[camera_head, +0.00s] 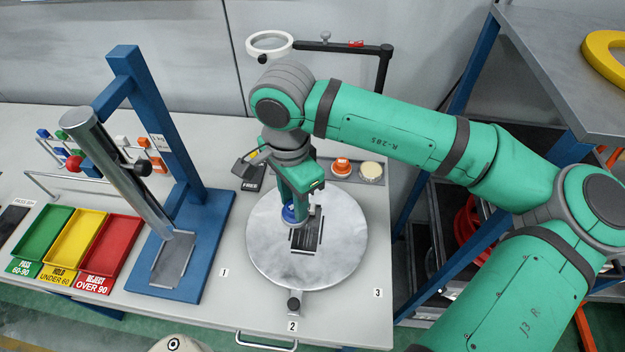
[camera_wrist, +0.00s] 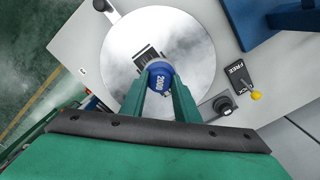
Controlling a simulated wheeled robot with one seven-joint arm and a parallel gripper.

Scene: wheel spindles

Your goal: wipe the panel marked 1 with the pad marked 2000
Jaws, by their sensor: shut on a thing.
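My gripper (camera_head: 298,208) is shut on a blue round pad, marked 2000 in the wrist view (camera_wrist: 159,83). The pad (camera_head: 292,214) is over the round grey disc (camera_head: 268,262), beside or partly over a dark rectangular panel (camera_head: 307,238) near the disc's middle. The panel also shows in the wrist view (camera_wrist: 147,55), partly hidden by the gripper and pad. I cannot tell whether the pad touches it. I see no number on the panel; a label 1 (camera_head: 225,272) is on the table left of the disc.
Labels 2 (camera_head: 292,326) and 3 (camera_head: 378,293) are around the disc. An orange pad (camera_head: 341,166) and a cream pad (camera_head: 371,170) sit behind it. A lever block reading FREE (camera_head: 250,184) is behind left. A blue stand (camera_head: 215,235) rises at left, beside coloured trays (camera_head: 112,248).

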